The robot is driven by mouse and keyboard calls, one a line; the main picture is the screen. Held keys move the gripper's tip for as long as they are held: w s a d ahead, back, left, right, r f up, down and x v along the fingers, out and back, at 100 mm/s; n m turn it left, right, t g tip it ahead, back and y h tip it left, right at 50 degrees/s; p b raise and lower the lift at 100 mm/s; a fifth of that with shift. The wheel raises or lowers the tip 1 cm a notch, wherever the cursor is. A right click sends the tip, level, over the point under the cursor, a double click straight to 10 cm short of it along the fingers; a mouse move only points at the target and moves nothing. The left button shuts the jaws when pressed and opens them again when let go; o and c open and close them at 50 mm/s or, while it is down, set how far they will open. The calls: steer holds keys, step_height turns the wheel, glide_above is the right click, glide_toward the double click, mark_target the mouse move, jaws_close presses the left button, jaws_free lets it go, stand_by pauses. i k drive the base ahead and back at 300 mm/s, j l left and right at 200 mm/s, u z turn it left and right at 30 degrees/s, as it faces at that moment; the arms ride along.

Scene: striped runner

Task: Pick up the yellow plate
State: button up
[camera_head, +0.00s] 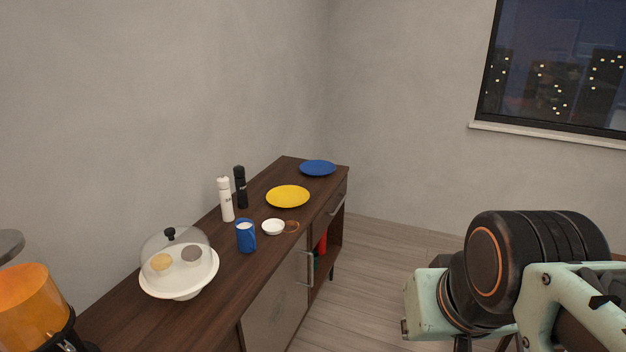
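The yellow plate (288,196) lies flat on the dark wooden sideboard (215,279), towards its far end. Nothing rests on it and nothing covers it. My arm shows large at the lower right, over the floor and apart from the sideboard. My gripper is not clearly visible, so its fingers and anything in them cannot be seen.
A blue plate (318,168) lies behind the yellow one. White (226,200) and black (241,187) mills stand at its left. A small white dish (273,227), a blue mug (245,237) and a domed cake stand (180,283) are nearer. Floor (370,270) right of the sideboard is clear.

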mark_target(284, 197)
steer(key=i+j+z, duration=0.15)
steer(key=i, duration=0.4)
steer(key=i+j+z, duration=0.15)
steer(key=i, duration=0.35)
